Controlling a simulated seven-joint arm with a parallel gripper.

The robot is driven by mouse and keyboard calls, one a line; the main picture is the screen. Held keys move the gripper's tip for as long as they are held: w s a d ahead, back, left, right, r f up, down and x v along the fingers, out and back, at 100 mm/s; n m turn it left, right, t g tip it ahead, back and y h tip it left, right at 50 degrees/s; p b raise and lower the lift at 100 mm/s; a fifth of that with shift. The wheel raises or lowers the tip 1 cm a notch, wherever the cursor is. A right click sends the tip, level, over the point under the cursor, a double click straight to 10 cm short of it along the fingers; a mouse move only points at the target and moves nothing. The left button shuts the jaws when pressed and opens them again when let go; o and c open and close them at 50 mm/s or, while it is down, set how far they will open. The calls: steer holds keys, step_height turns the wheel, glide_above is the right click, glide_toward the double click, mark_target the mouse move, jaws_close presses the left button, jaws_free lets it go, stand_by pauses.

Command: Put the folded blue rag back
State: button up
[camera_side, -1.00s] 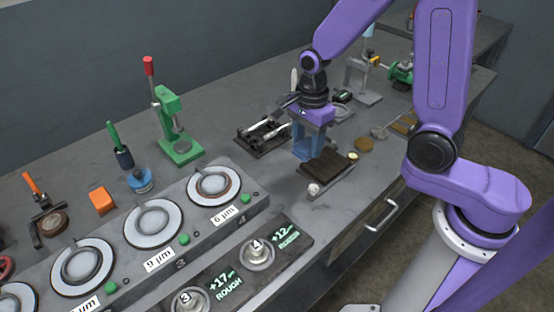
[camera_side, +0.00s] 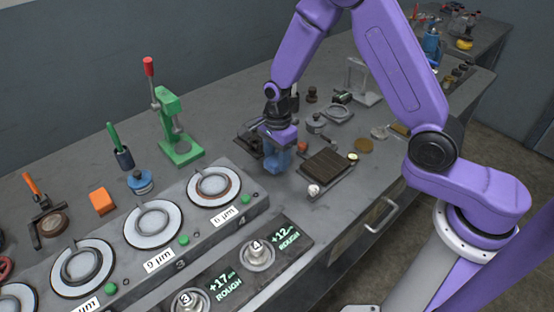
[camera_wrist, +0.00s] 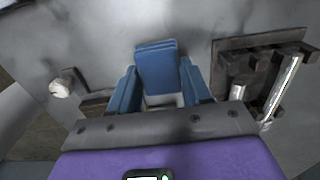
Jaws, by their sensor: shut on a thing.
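My gripper (camera_side: 277,158) is above the bench, between the last grey plate station and the dark brown board. In the wrist view its two blue fingers (camera_wrist: 160,92) are shut on the folded blue rag (camera_wrist: 157,68), which stands up between them and shows its layered top edge. In the side view the rag is hard to tell from the blue fingers. I cannot tell whether the rag touches the bench.
A dark brown board (camera_side: 328,166) lies right of the gripper, with a small white knob (camera_side: 313,190) at its near corner. A dark rack with metal tools (camera_wrist: 262,75) is close by. The row of plate stations (camera_side: 215,186) stands at the left front.

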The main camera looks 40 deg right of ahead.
mark_target(277, 158)
steer(key=shift+f, duration=0.8)
steer(key=shift+f, duration=0.15)
steer(key=o, duration=1)
step_height(277, 158, up, 12)
steer(key=shift+r, duration=0.2)
